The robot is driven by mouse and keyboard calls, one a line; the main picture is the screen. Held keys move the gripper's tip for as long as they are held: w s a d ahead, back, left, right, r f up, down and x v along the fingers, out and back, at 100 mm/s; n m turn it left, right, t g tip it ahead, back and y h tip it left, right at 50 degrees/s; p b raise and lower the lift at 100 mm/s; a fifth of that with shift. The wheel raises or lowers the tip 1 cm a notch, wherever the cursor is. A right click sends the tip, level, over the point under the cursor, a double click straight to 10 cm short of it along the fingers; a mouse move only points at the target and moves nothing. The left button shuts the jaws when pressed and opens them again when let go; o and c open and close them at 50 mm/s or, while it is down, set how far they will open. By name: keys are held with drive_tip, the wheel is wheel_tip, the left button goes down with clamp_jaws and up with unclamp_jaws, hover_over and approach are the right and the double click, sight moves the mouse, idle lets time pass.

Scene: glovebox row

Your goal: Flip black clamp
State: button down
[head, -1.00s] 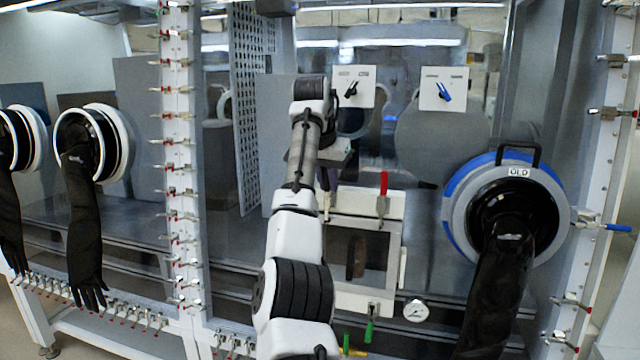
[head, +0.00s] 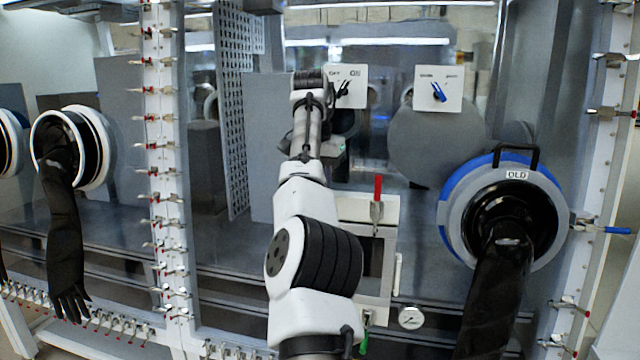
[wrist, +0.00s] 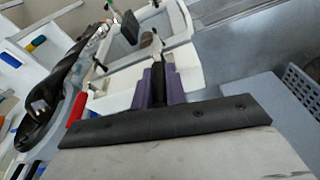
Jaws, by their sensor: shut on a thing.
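In the wrist view the black clamp (wrist: 157,68) shows as a slim black handle at the near edge of a white door frame (wrist: 112,88). My gripper (wrist: 158,86), with purple fingers, is shut on this handle, one finger on each side. The clamp's base is partly hidden by the fingers. In the head view my own arm covers the gripper and the black clamp, at the upper left of the white framed door (head: 385,212).
A red-handled clamp (head: 377,190) stands upright at the door's top, and a green handle (head: 364,338) is below. A glove port (head: 505,215) with a black sleeve is at right. Two switch plates, one with a black knob (head: 345,88) and one with a blue knob (head: 438,92), are above.

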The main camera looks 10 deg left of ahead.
drive_tip(key=shift+r, duration=0.1)
drive_tip(key=c, duration=1.4)
unclamp_jaws()
drive_tip(key=shift+w, duration=0.1)
drive_tip(key=shift+c, duration=0.2)
drive_tip(key=shift+a+f+t, duration=0.1)
drive_tip(key=shift+f+t, duration=0.1)
drive_tip(key=shift+t, duration=0.1)
